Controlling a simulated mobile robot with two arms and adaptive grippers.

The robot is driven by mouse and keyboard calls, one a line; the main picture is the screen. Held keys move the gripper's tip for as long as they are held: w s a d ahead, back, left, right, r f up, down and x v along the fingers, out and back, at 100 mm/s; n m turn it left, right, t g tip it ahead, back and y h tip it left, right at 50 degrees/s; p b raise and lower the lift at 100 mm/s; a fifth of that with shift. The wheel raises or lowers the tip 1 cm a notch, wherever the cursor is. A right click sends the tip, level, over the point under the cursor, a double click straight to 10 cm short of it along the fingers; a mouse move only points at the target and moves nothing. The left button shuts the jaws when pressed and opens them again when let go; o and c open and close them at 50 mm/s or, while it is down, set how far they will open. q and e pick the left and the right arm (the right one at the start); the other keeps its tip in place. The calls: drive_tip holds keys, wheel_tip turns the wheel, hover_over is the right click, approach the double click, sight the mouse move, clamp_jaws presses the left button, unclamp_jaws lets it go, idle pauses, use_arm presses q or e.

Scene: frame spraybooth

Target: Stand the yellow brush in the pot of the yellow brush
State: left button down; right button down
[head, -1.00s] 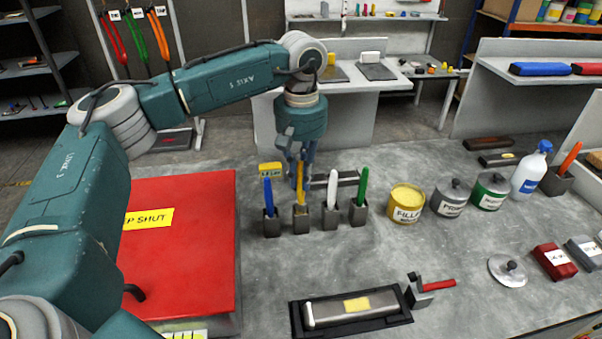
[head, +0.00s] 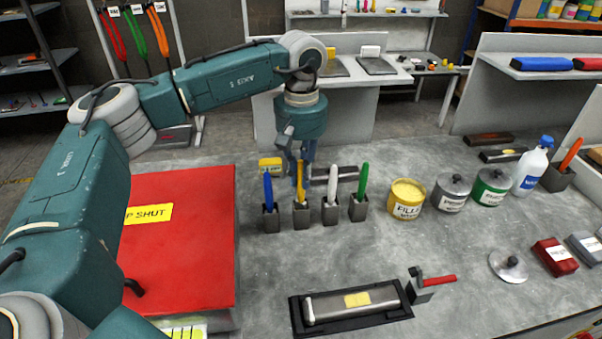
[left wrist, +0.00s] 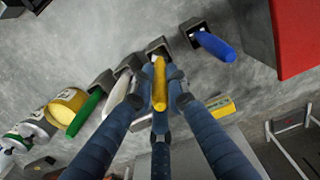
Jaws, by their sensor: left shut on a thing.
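The yellow brush (head: 300,180) is upright, its lower end at the mouth of a dark square pot (head: 302,218). I cannot tell how deep it sits. My left gripper (head: 303,172) points down and is shut on the yellow brush. In the left wrist view the yellow brush (left wrist: 160,85) lies between the fingertips of the left gripper (left wrist: 159,98), with the pot (left wrist: 157,47) just beyond its end. The fingers hide part of the brush. My right gripper is not in view.
Close beside are pots with a blue brush (head: 268,187), a white brush (head: 333,184) and a green brush (head: 362,178). A yellow block (head: 270,167) lies behind. A filler tin (head: 407,199) stands to the right, a red lidded box (head: 190,260) to the left.

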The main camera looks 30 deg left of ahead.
use_arm(q)
drive_tip(key=shift+f, duration=0.45)
drive_tip(key=c, duration=1.6)
unclamp_jaws()
drive_tip(key=shift+c, duration=0.2)
wheel_tip(320, 180, up, 12)
drive_tip(key=shift+f, duration=0.1)
